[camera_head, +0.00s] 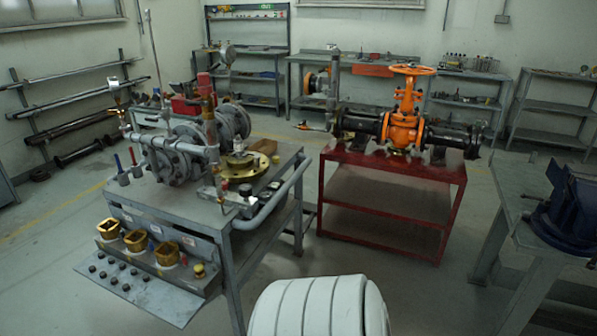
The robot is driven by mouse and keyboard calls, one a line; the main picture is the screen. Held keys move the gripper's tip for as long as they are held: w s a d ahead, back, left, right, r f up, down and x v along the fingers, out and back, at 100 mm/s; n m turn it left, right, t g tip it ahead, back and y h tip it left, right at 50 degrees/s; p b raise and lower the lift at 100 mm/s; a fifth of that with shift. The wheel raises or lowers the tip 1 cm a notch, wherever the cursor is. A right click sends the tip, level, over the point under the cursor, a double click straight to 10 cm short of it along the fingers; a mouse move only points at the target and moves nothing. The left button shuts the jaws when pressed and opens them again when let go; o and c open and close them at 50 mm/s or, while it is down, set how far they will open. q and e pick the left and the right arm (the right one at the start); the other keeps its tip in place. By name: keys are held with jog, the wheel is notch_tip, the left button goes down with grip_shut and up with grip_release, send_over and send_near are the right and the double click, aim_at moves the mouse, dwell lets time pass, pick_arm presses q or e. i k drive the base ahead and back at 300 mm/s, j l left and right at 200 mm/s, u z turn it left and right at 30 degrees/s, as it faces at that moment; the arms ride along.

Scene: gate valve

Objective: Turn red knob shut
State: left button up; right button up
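An orange gate valve (403,128) sits in a dark pipe on the red metal stand (393,235) right of centre. Its orange-red round handwheel (412,69) lies level at the top of the stem. It is the largest reddish knob in view, but I cannot tell from its look how far it is turned. A smaller red part (205,83) stands atop a pipe on the grey workbench at left. Neither of my grippers is in view, and nothing touches the handwheel.
The grey workbench (160,205) with pipes, flanges and a brass disc (248,164) stands at left. A grey table (520,205) with a blue vise (570,205) stands at right. Shelves line the back wall. Floor is clear between the red stand and right table.

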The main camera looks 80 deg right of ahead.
aim_at(225, 184)
jog(key=z, duration=2.05)
jog(key=i+l, duration=0.25)
jog(key=l, duration=0.2)
jog(key=i+u, duration=0.05)
